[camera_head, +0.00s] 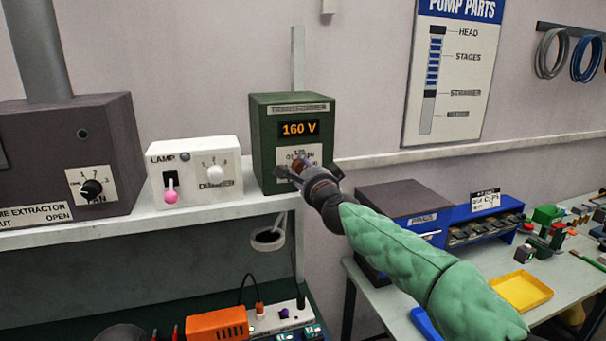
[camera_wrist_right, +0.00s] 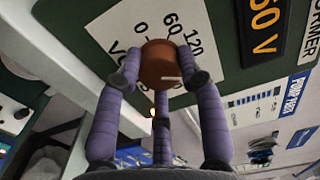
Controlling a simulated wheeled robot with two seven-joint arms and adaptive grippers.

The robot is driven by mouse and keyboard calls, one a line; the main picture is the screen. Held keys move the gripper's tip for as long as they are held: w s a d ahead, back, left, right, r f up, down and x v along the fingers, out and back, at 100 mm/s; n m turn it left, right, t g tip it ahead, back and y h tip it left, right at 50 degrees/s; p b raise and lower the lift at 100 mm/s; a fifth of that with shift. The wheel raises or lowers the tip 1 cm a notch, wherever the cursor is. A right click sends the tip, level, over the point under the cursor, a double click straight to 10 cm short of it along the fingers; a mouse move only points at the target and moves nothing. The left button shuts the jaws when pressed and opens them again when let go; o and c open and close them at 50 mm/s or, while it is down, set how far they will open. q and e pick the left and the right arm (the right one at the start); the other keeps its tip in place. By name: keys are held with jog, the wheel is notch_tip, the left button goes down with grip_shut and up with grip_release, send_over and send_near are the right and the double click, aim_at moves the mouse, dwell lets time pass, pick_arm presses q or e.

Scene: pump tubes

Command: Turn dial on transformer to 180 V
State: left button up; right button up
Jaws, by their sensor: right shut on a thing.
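The dark green transformer (camera_head: 262,135) stands at the right end of the shelf, and its display (camera_head: 299,129) reads 160 V. Its brown dial (camera_wrist_right: 160,66) sits on a white scale plate (camera_wrist_right: 120,38) that shows 0, 60 and 120 in the right wrist view. A pale mark shows on the dial. My right gripper (camera_head: 303,172) is at the transformer's front, its purple fingers (camera_wrist_right: 161,62) shut on the dial. The gripper hides part of the scale in the head view. My left gripper is not in view.
A white lamp box (camera_head: 232,171) with a switch and dimmer knob stands left of the transformer, by the dark fume extractor (camera_head: 122,150). A power strip (camera_head: 290,315) lies below the shelf. A bench (camera_head: 385,292) with bins and a yellow tray (camera_head: 522,291) is at right.

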jog(key=shift+d+r+m+b, duration=0.15)
jog(key=shift+r+m, duration=0.05)
jog(key=shift+m, duration=0.55)
jog(key=shift+d+r+m+b, duration=0.1)
jog(key=shift+r+m+b, duration=0.05)
jog(key=shift+m, duration=0.6)
jog(key=shift+f, duration=0.1)
jog(key=o, duration=1.1)
jog(key=shift+o, duration=0.2)
jog(key=shift+f, duration=0.15)
jog(key=shift+a, duration=0.1)
jog(key=shift+f, duration=0.1)
jog(key=v, duration=1.2)
